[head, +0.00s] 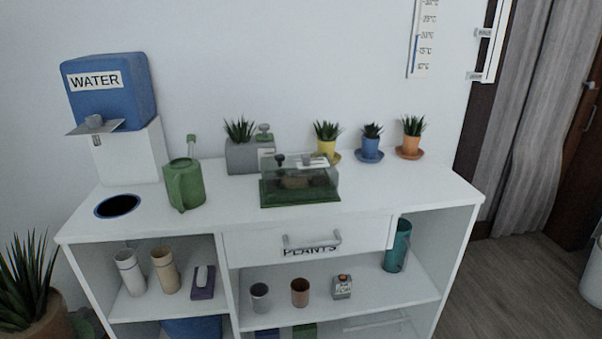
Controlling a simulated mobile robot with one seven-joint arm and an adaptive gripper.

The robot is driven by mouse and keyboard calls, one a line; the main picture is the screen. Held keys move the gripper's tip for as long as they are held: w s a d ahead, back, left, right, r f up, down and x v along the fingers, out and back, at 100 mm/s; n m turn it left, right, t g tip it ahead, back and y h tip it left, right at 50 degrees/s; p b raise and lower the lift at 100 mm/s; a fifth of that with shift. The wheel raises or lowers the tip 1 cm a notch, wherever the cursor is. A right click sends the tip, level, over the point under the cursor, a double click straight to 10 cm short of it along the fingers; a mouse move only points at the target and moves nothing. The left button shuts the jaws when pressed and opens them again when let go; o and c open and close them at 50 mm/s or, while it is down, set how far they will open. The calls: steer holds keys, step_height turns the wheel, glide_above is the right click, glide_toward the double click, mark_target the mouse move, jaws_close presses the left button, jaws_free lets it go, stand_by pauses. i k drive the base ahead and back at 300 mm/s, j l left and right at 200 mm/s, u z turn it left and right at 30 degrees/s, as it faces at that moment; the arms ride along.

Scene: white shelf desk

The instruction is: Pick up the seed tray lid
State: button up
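The seed tray lid (326,176) is a clear, box-shaped cover with a dark knob and a pale label on top. It sits on the green seed tray (300,203) on the white desk top, near the middle, above the drawer. Something brownish shows through the lid inside the tray. My gripper is not in view.
A green watering can (184,187) and a blue water dispenser (108,92) stand to the left. A grey planter (242,157) and yellow, blue (370,148) and orange (411,147) pots stand behind. The desk top (415,190) is clear to the right.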

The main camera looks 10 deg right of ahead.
mark_target(284, 178)
steer(key=i+l+z, duration=0.15)
steer(key=i+l, duration=0.15)
steer(key=l, duration=0.25)
steer(key=i+l+z, duration=0.15)
steer(key=i+l, duration=0.15)
steer(key=l, duration=0.25)
steer(key=i+l+z, duration=0.15)
steer(key=i+l, duration=0.2)
steer(key=l, duration=0.15)
